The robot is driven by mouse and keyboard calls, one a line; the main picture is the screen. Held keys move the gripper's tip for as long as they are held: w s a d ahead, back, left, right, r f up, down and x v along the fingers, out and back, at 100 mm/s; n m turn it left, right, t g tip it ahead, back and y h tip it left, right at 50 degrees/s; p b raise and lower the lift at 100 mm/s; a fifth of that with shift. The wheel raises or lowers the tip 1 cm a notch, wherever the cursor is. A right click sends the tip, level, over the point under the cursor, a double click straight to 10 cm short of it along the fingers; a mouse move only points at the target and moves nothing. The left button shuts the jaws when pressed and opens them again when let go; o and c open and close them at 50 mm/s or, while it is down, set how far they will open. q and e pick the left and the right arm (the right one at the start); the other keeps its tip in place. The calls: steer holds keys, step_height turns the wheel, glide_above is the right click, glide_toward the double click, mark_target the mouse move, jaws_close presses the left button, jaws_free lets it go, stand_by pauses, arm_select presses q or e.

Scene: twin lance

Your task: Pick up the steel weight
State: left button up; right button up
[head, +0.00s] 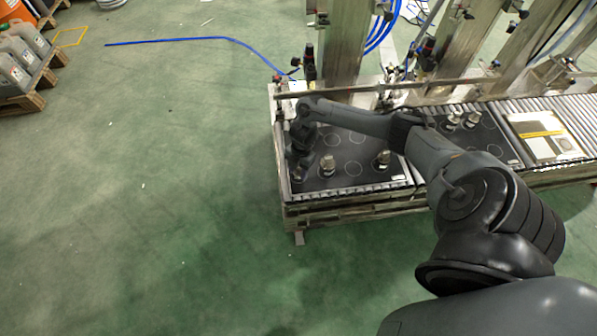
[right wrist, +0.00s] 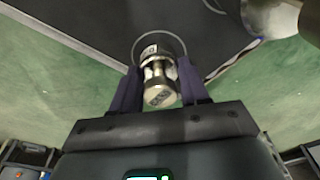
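The steel weight (right wrist: 158,78) is a small metal cylinder with a narrowed neck and a dark-marked end. In the right wrist view it stands within a thin circle on a dark tray (right wrist: 105,28), between the two fingers of my right gripper (right wrist: 160,80). Any gap between fingers and weight is too small to tell. In the head view my right gripper (head: 299,160) is low over the tray's left end, and my arm partly hides that area. My left gripper is not in view.
Another metal piece (right wrist: 270,14) is close at the right wrist view's upper right. A frame with posts (head: 345,45) rises behind. A roller conveyor (head: 540,105) runs right. Green floor is open at left.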

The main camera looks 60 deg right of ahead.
jaws_close()
